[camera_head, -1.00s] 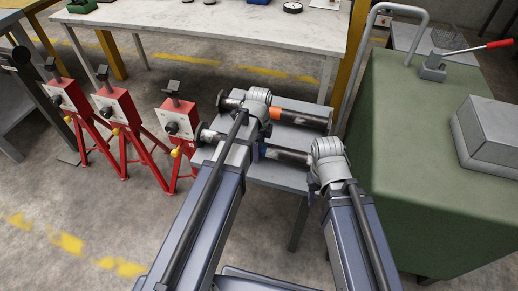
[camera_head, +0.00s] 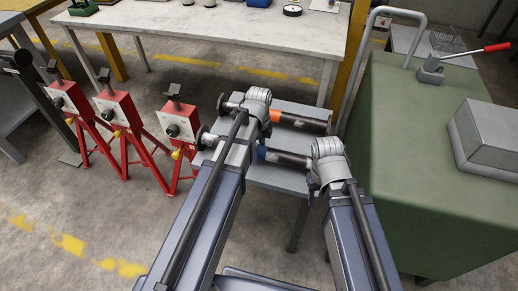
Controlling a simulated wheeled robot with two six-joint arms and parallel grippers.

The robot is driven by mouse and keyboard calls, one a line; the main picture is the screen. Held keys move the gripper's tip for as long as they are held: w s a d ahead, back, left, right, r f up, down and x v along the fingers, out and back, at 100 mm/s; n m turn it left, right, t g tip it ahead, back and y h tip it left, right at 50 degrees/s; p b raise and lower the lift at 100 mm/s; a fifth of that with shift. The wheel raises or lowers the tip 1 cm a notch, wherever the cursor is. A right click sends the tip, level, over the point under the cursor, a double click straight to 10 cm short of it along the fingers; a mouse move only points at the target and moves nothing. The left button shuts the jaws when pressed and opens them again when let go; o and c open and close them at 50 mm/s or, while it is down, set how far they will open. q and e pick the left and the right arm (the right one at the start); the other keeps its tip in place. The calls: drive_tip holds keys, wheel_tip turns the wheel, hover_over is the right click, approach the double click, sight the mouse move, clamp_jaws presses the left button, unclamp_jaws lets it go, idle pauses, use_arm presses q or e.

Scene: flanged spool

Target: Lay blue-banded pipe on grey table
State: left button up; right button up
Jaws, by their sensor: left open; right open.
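The blue-banded pipe (camera_head: 287,159) lies over the small grey table (camera_head: 275,182), with its right end beside my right wrist. Its blue band (camera_head: 262,153) shows just right of my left arm, and a dark flange (camera_head: 204,138) shows left of that arm. The arm hides the part between. My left gripper (camera_head: 266,128) is open by the pipes, its jaws mostly hidden by its own wrist. My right gripper (camera_head: 311,188) is open at the table's right edge, its jaws largely hidden. I cannot tell whether either touches the pipe.
An orange-banded pipe (camera_head: 303,122) lies behind, roughly parallel, with a flange (camera_head: 226,104) at its left. Several red stands (camera_head: 123,112) stand to the left. A green cabinet (camera_head: 405,150) is close on the right. A pale workbench (camera_head: 215,36) stands behind.

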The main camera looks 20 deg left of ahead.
use_arm(q)
wheel_tip(320, 180, up, 6)
drive_tip(key=p, duration=0.5)
drive_tip(key=shift+r, duration=0.15)
drive_tip(key=s+d+r+n+y+p, duration=0.1)
drive_tip(key=s+d+r+n+p, duration=0.9)
drive_tip(key=s+n, duration=0.4)
drive_tip(key=shift+s+d+r+n+p, duration=0.15)
drive_tip(key=shift+d+r+n+p, duration=0.15)
drive_tip(key=shift+p, duration=0.15)
